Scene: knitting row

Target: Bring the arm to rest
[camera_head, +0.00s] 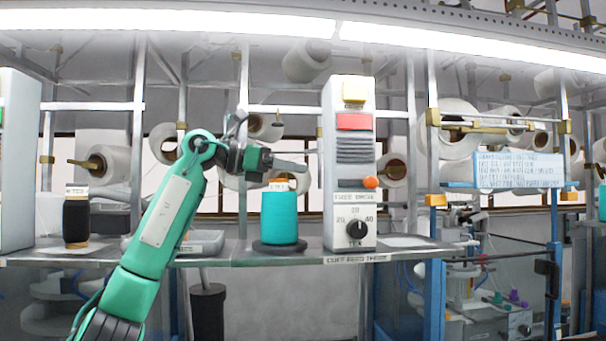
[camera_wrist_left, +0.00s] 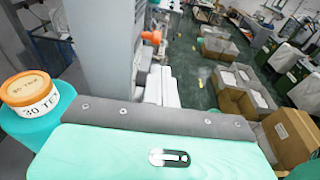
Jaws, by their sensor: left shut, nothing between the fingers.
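My left arm comes in from the lower left in the head view, raised over the shelf. My left gripper (camera_head: 304,165) points right, shut and empty. My right gripper is not in view.
A grey control box (camera_head: 349,210) with red panel, orange knob (camera_head: 370,182) and dial stands right of the gripper. A black cone (camera_head: 76,220) stands on the shelf (camera_head: 215,258) at left. White rolls hang behind. Cardboard boxes (camera_wrist_left: 288,136) show on the floor in the wrist view.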

